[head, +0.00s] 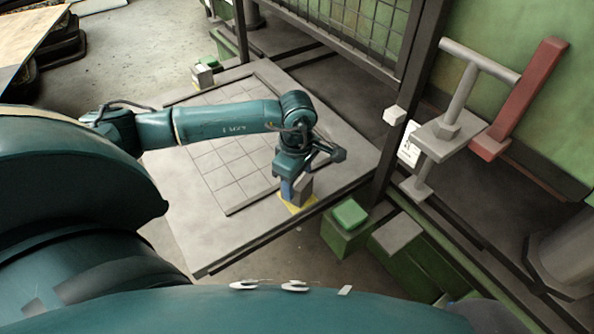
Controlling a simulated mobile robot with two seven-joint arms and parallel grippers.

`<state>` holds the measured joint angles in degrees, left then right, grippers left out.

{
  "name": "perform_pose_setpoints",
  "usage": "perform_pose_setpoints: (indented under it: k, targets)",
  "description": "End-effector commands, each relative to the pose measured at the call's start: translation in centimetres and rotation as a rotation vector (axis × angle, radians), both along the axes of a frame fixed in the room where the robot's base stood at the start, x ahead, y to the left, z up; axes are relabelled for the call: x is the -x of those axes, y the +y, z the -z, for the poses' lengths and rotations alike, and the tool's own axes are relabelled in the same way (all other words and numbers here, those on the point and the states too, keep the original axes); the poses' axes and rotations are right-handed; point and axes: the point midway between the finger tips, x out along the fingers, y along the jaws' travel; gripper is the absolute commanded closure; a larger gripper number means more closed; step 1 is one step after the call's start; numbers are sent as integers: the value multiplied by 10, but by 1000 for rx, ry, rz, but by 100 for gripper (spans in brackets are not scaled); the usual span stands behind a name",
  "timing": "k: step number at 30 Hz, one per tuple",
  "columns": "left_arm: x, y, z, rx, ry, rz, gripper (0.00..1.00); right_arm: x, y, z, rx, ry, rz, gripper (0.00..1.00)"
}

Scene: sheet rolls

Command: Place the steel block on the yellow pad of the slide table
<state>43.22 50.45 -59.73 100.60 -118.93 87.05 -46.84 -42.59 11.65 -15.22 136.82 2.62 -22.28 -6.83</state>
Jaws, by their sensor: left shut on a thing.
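The steel block (303,188) is a small grey block near the front right corner of the slide table (195,215). My left gripper (294,183) points down and is shut on the block. The yellow pad (297,206) shows in part directly beneath the block; the block and gripper hide the rest of it. I cannot tell whether the block touches the pad or is just above it. My right gripper is out of view.
A green box with a bright green button (350,214) stands just right of the table corner. A dark frame post (405,105) rises beside the table. A red-handled lever (520,100) is at right.

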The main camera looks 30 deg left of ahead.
Motion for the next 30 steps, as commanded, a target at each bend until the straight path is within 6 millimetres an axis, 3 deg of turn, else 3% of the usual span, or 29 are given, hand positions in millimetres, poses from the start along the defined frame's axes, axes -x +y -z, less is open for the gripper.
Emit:
perform_pose_setpoints:
  k: [13,14,21,30]
  targets:
    - [-2,-1,3,4,-9,1,100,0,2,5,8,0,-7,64]
    - [0,0,6,1,-1,1,48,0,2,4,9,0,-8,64]
    - [0,0,5,1,-1,1,28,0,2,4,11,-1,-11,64]
    - [0,0,2,1,-1,0,27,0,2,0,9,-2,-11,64]
